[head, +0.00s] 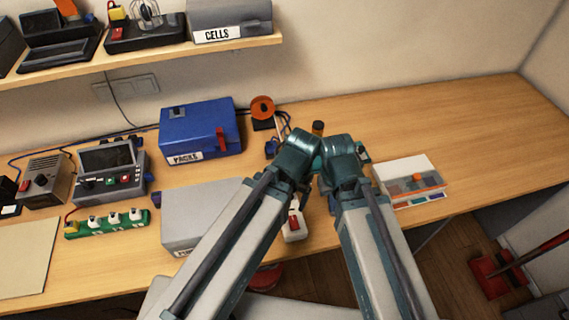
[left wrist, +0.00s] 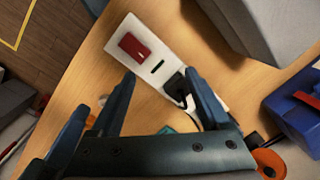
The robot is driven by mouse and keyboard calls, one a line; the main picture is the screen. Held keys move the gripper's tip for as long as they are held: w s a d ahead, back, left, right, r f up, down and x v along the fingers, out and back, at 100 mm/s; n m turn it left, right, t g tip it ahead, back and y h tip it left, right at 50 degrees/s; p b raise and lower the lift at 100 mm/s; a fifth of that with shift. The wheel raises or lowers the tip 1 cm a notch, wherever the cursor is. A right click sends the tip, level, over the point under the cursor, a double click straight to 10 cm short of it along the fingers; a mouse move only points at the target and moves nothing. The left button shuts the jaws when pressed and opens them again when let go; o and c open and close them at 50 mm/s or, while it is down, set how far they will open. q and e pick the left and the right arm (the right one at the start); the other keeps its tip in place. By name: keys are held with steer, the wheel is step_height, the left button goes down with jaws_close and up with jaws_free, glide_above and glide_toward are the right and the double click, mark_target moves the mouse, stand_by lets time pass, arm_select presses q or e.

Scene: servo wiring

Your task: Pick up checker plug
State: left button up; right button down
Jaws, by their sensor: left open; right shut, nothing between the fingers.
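The checker (head: 293,228) is a white strip with a red switch, partly hidden by my left arm in the head view. In the left wrist view the checker (left wrist: 140,62) lies on the wood, with a black plug (left wrist: 178,87) at its lower end and a lead running off it. My left gripper (left wrist: 137,90) is open, with one finger close beside the plug and nothing clearly held. My left fingers are hidden in the head view. My right gripper (head: 333,203) is shut and empty, just right of the checker and mostly covered by its arm.
A grey box (head: 195,213) stands left of the checker, and a blue box (head: 200,133) behind it. An orange spool (head: 262,107) stands at the back. A white case (head: 405,170) with coloured compartments lies to the right. A green strip (head: 105,224) lies left. The far right bench is clear.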

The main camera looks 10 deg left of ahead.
arm_select(q)
steer(key=shift+w+d+r+p, duration=0.1)
steer(key=shift+w+r+p, duration=0.15)
steer(key=shift+w, duration=0.4)
steer(key=shift+w+r+m, duration=0.1)
steer(key=shift+w+m, duration=0.1)
steer(key=shift+m, duration=0.1)
steer(key=shift+a+r+p, duration=0.2)
steer(key=shift+r+p, duration=0.15)
steer(key=shift+p, duration=0.1)
steer(key=shift+w+r+m, duration=0.25)
steer(key=shift+w+m, duration=0.05)
steer(key=shift+m, duration=0.1)
steer(key=w+a+r+m+h+p, duration=0.1)
steer(key=w+a+r+m+p, duration=0.1)
steer(key=w+r+m+p, duration=0.3)
steer(key=w+a+r+m+p, duration=0.3)
steer(key=w, duration=0.4)
step_height(320, 180, down, 9)
steer(key=b, duration=0.8)
steer(key=shift+d+f+b, duration=0.15)
steer(key=shift+f+b, duration=0.05)
steer(key=shift+b, duration=0.2)
steer(key=shift+s, duration=0.1)
